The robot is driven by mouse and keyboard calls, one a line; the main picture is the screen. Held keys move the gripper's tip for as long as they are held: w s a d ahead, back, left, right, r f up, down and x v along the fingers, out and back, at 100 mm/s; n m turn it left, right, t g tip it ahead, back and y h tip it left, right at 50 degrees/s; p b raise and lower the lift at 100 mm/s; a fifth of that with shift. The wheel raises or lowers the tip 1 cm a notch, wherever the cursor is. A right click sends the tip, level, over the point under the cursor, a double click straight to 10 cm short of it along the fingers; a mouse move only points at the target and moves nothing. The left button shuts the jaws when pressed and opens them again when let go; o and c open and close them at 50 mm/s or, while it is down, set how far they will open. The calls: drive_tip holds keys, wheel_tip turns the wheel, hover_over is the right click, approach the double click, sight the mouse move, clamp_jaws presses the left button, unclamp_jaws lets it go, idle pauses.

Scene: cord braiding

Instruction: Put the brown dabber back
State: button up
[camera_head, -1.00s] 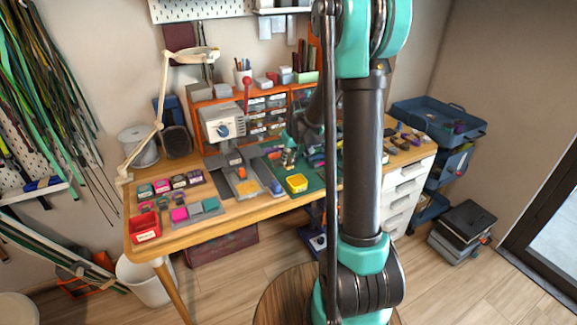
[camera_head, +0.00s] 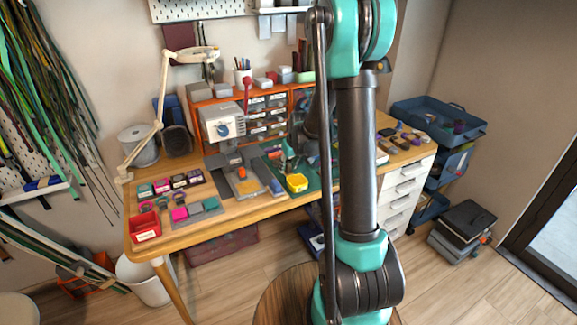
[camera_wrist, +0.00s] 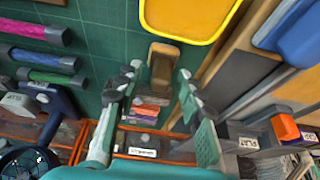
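A brown block-like thing, which looks like the brown dabber (camera_wrist: 163,62), is on the green cutting mat (camera_wrist: 100,45) in the wrist view. It lies between the fingertips of my gripper (camera_wrist: 160,75). The fingers are apart, with a gap visible on each side of it. I cannot tell how high the fingers are above the mat. In the head view my own arm covers much of this area, and the dabber cannot be made out. Coloured ink pads (camera_head: 163,186) stand in a row at the desk's left end, with small grey-handled items in front.
A yellow tray (camera_wrist: 228,22) is close beside the dabber; the head view shows it too (camera_head: 297,183). A grey press (camera_head: 222,125), an orange drawer rack (camera_head: 268,105) and a red bin (camera_head: 146,226) stand on the desk.

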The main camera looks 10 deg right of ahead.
drive_tip(key=v, duration=1.2)
drive_tip(key=s+d+f+m, duration=0.1)
drive_tip(key=s+f, duration=0.1)
drive_tip(key=s, duration=0.6)
drive_tip(key=s+f+m+h, duration=0.1)
drive_tip(key=s+f, duration=0.1)
drive_tip(key=s, duration=0.7)
drive_tip(key=s+d+f+m, duration=0.1)
drive_tip(key=s+f, duration=0.1)
drive_tip(key=s, duration=0.7)
drive_tip(key=shift+d+f+m, duration=0.3)
drive_tip(key=shift+d+f, duration=0.05)
